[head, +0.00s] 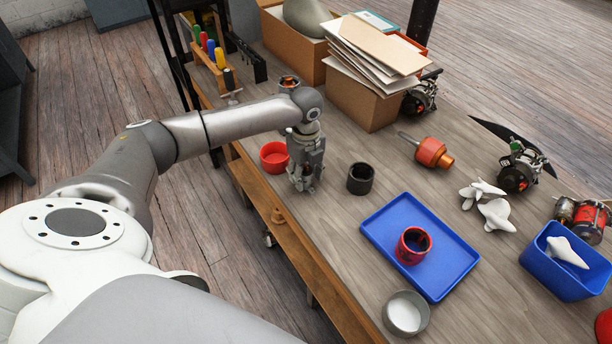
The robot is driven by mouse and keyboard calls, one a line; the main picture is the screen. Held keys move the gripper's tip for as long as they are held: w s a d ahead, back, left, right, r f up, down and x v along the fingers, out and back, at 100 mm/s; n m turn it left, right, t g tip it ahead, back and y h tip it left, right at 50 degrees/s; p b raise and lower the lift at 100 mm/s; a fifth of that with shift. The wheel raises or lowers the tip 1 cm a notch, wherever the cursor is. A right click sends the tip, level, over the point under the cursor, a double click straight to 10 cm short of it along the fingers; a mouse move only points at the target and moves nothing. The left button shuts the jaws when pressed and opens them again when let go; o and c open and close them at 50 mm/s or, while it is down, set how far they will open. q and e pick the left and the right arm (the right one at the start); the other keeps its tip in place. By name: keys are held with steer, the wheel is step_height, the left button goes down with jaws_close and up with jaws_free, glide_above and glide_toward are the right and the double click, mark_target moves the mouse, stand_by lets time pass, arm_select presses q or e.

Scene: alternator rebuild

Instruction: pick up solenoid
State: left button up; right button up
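My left gripper (304,184) points down close to the table near its front edge. It is between a red bowl (273,157) on its left and a short black cylinder (360,179) on its right. Its fingers are small here, and I cannot tell whether they are apart or hold anything. No part is clearly marked as the solenoid. A red and copper cylinder with a shaft (432,152) lies further right. A red motor-like part with a smaller cylinder beside it (590,220) lies at the far right. My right gripper is out of view.
A blue tray (384,245) holds a red ring-shaped part (413,246). A grey cup (406,313), a blue bin (540,262), white pieces (495,214) and an alternator-like part (517,174) stand nearby. Cardboard boxes (358,103) block the back.

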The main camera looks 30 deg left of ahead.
mark_target(306, 168)
arm_select(q)
jaws_close()
steer(key=shift+r, duration=0.1)
steer(key=shift+w+r, duration=0.1)
steer(key=shift+r, duration=0.35)
step_height(306, 168, up, 2)
steer(key=shift+r+b, duration=0.1)
steer(key=shift+b, duration=0.4)
steer(key=s+r+b, duration=0.1)
steer(key=s+r, duration=0.8)
steer(key=s, duration=0.5)
steer(key=shift+r, duration=0.4)
